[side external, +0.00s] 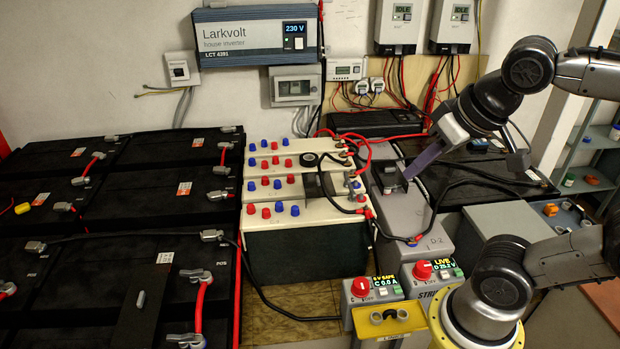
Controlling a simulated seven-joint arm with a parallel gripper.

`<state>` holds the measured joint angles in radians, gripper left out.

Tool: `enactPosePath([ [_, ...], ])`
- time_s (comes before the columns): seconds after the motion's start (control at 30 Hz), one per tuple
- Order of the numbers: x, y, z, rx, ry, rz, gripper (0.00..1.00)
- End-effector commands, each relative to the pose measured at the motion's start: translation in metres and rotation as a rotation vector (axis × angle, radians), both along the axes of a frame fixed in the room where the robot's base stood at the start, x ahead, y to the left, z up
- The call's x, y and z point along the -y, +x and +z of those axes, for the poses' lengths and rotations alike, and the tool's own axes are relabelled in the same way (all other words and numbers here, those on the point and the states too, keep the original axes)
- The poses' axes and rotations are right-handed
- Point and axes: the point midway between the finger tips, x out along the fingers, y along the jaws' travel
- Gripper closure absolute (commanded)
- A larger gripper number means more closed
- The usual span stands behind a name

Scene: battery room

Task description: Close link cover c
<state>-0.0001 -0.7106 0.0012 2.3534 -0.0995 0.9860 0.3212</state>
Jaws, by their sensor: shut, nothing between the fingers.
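My gripper (409,174) is at the right of centre, its long purple-grey fingers pointing down and to the left. The fingers look together, with nothing seen between them. Their tips are beside a small black cover-like piece (378,176) on the long grey battery (390,212); I cannot tell whether they touch it. Another dark block (318,186) stands on the cream batteries (305,215). No letter is readable on either piece, so I cannot tell which is link cover c, nor how far either is open.
Black batteries (150,190) fill the left. Black cables (460,184) cross near my gripper. An inverter (257,36) hangs on the wall.

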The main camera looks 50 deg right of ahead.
Motion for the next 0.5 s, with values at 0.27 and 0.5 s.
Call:
enactPosePath([
  [0.27, 0.027, 0.072, 0.055, -0.017, -0.015, -0.246, 1.0],
  [0.5, 0.052, 0.162, 0.074, -0.046, -0.059, -0.457, 1.0],
])
